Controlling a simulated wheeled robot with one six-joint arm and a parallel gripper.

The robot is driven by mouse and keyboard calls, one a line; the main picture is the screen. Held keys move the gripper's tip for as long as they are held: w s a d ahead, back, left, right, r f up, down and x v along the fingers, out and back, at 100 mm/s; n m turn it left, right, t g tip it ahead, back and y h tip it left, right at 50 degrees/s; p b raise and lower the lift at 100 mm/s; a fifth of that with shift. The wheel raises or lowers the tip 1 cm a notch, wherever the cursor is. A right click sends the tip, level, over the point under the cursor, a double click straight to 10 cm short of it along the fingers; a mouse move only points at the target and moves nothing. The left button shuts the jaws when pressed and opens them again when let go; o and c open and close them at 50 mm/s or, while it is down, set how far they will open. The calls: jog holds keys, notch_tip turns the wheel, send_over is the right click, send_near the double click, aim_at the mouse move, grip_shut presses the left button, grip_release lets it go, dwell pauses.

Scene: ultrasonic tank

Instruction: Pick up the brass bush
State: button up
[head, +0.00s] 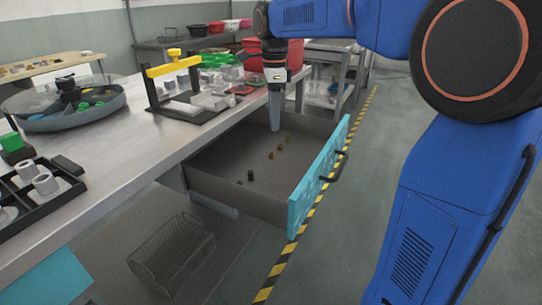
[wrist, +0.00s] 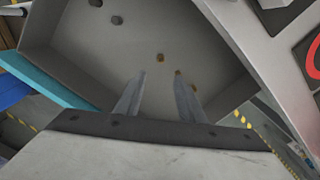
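Small brass-coloured pieces lie on the floor of the open drawer (head: 225,165). In the head view one (head: 271,155) is nearest the camera, with a second (head: 279,148) and a third (head: 287,139) in a row behind it. They are too small to tell which is the bush. My gripper (head: 275,128) points down above the drawer. In the wrist view my gripper (wrist: 160,74) is open and empty, fingers apart. One brass piece (wrist: 160,57) shows just beyond and between the fingertips. Another (wrist: 178,72) is partly hidden at the right fingertip, and a third (wrist: 194,88) lies right of it.
A dark cylinder (head: 250,175) stands in the drawer, and two dark pieces (wrist: 117,20) show in the wrist view. The drawer walls and its turquoise front (head: 318,180) enclose the space. The workbench (head: 130,150) with a yellow-handled frame (head: 172,66) is to the left.

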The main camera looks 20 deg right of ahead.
send_over(272, 153)
jog(key=f, duration=0.6)
jog(key=shift+s+d, duration=0.2)
jog(key=shift+w+a+f, duration=0.1)
jog(key=shift+a+f, duration=0.05)
jog(key=shift+f, duration=1.2)
jog(key=shift+a+f, duration=0.1)
jog(key=shift+f, duration=1.25)
jog(key=shift+c, duration=0.6)
grip_shut()
